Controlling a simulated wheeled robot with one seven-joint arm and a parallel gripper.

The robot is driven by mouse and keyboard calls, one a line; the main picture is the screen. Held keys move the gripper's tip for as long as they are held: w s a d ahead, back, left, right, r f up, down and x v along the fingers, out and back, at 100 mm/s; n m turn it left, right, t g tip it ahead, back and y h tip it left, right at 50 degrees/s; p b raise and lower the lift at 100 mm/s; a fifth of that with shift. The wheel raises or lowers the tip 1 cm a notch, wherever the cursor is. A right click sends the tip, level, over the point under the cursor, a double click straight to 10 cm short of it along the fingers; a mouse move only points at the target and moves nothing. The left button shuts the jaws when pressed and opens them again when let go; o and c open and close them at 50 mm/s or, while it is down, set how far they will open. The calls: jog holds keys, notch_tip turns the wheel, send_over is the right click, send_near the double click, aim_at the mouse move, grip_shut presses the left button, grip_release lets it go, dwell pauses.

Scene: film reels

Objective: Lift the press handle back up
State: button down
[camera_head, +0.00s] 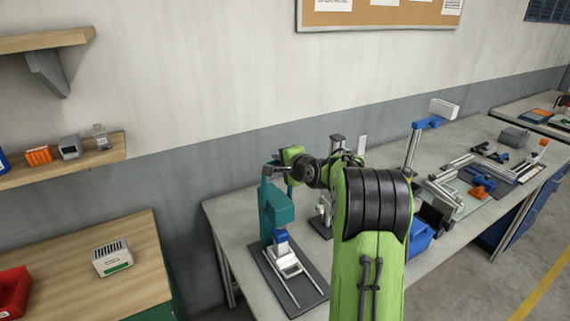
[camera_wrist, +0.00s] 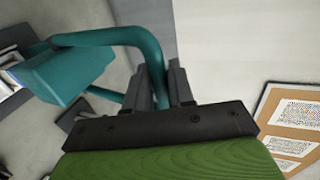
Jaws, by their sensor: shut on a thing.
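The teal press (camera_head: 277,208) stands upright on a dark base plate at the left end of the grey bench. Its head block (camera_wrist: 62,75) is at the left of the wrist view. The handle, a bent teal bar (camera_wrist: 105,37), runs from beside the head across to my gripper (camera_wrist: 160,78). My gripper is shut on the bar, whose end passes down between the two dark fingers. In the head view my gripper (camera_head: 273,168) is at the top of the press, small and partly hidden, so the handle's tilt is hard to judge there.
A white and blue fixture (camera_head: 287,260) sits under the press head, between two pale rails. A grey stand (camera_head: 325,205) and a blue bin (camera_head: 420,238) are close on the right, partly behind my arm. The wall is behind the bench. A wooden table (camera_head: 85,265) stands left.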

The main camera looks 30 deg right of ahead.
jog(key=shift+w+r, duration=0.2)
jog(key=shift+w, duration=0.25)
jog(key=c, duration=1.2)
grip_release()
jog(key=shift+o, duration=0.4)
jog(key=shift+w+f, duration=0.1)
jog(key=shift+w, duration=0.05)
jog(key=b+v, duration=0.2)
jog(key=v, duration=1.3)
jog(key=shift+s, duration=0.4)
